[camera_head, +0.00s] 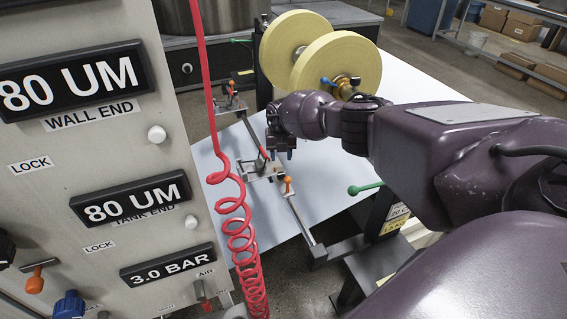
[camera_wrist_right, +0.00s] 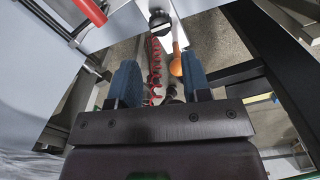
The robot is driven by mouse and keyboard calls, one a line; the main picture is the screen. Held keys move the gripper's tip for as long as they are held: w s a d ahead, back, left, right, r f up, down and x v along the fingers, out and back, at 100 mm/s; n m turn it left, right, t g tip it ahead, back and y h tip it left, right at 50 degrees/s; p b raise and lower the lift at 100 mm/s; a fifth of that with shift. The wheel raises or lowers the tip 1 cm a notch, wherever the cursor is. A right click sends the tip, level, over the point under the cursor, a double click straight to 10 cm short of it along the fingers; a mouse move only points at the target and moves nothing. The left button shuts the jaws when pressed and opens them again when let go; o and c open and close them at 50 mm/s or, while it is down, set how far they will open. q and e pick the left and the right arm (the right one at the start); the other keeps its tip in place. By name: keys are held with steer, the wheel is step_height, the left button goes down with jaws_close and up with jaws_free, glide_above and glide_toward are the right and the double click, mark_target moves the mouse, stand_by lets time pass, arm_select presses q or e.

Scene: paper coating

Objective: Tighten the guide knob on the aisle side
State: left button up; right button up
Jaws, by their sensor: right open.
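In the head view, a guide knob with an orange handle (camera_head: 288,184) stands on the metal guide bar (camera_head: 300,218), at the end nearer me. A second orange-tipped knob (camera_head: 231,84) is at the far end of the guide. My right gripper (camera_head: 281,154) is above and just beyond the nearer knob, pointing down. In the right wrist view, its blue finger pads (camera_wrist_right: 160,82) are apart with nothing gripped. An orange handle (camera_wrist_right: 176,62) shows beyond the pads, nearer the right one; I cannot tell its exact depth. My left gripper is not in view.
A control panel (camera_head: 105,170) with readout plates fills the left of the head view. A red coiled hose (camera_head: 240,225) hangs beside it. Two yellow rolls (camera_head: 335,65) stand behind the gripper. A green-tipped lever (camera_head: 366,188) sticks out right of the guide. A white web (camera_head: 215,165) lies below.

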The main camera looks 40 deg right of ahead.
step_height(320, 180, up, 2)
steer(key=shift+r, duration=0.1)
stand_by(0.6)
